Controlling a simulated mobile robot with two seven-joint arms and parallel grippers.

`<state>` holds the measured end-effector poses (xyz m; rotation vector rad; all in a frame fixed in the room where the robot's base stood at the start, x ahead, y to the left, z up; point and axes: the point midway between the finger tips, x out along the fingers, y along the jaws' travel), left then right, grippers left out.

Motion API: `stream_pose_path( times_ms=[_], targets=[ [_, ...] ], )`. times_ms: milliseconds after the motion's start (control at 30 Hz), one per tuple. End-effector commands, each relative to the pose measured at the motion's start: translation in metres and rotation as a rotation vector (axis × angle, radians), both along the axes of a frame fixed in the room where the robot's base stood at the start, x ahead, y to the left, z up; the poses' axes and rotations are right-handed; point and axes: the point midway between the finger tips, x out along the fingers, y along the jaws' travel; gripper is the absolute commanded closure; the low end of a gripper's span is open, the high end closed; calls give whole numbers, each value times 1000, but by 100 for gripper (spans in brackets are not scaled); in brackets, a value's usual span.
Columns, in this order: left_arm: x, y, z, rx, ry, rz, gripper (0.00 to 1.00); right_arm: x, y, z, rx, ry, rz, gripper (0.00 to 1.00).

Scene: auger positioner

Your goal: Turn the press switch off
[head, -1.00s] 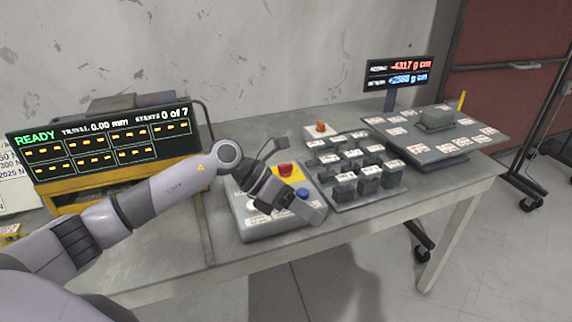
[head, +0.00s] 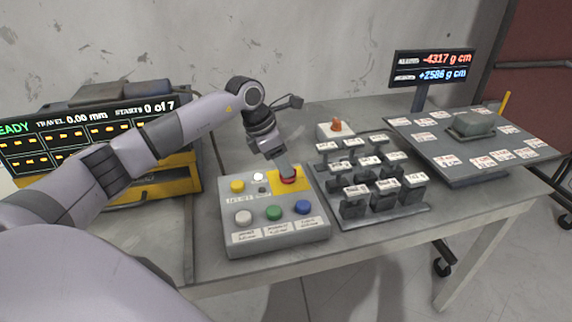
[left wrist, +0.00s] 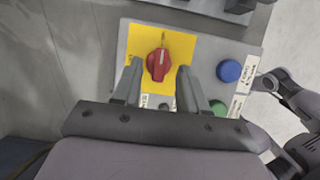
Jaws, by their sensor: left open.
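The control box (head: 277,245) stands on the table. A red rotary knob (left wrist: 157,64) sits on a yellow square plate (left wrist: 190,45), which also shows at the box's back right in the head view (head: 297,184). I take this knob as the press switch. My left gripper (head: 286,169) points down at the knob and hides part of it in the head view. In the left wrist view its two fingers (left wrist: 160,72) are apart, one on each side of the knob. I cannot tell whether they touch it. My right gripper does not show.
The box also carries yellow, white, green (head: 273,213) and blue (head: 302,207) buttons. A rack of dark blocks (head: 370,210) stands close to its right, with an orange-topped piece (head: 336,127) behind. A READY display (head: 90,135) stands at the left, a tilted board (head: 440,152) at the far right.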

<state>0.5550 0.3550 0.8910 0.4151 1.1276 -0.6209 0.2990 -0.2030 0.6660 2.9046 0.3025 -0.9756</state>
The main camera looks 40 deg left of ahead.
Motion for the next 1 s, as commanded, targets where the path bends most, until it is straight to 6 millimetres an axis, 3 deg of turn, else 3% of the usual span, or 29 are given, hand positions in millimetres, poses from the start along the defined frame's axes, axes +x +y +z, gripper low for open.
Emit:
stream_pose_path(
  times_ms=[133, 433, 467, 500, 600, 1000],
  targets=[
    [4, -4, -13, 0, 0, -1, 57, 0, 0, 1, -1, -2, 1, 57],
    [5, -5, -17, 0, -1, -1, 57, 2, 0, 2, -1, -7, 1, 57],
    [5, -5, -17, 0, -1, -1, 61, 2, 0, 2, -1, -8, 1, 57],
    [5, -5, -17, 0, -1, -1, 74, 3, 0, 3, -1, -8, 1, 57],
    [5, -5, -17, 0, -1, -1, 100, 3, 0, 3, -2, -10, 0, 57],
    [5, -5, -16, 0, -1, 47, 100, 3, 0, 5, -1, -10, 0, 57]
  ],
)
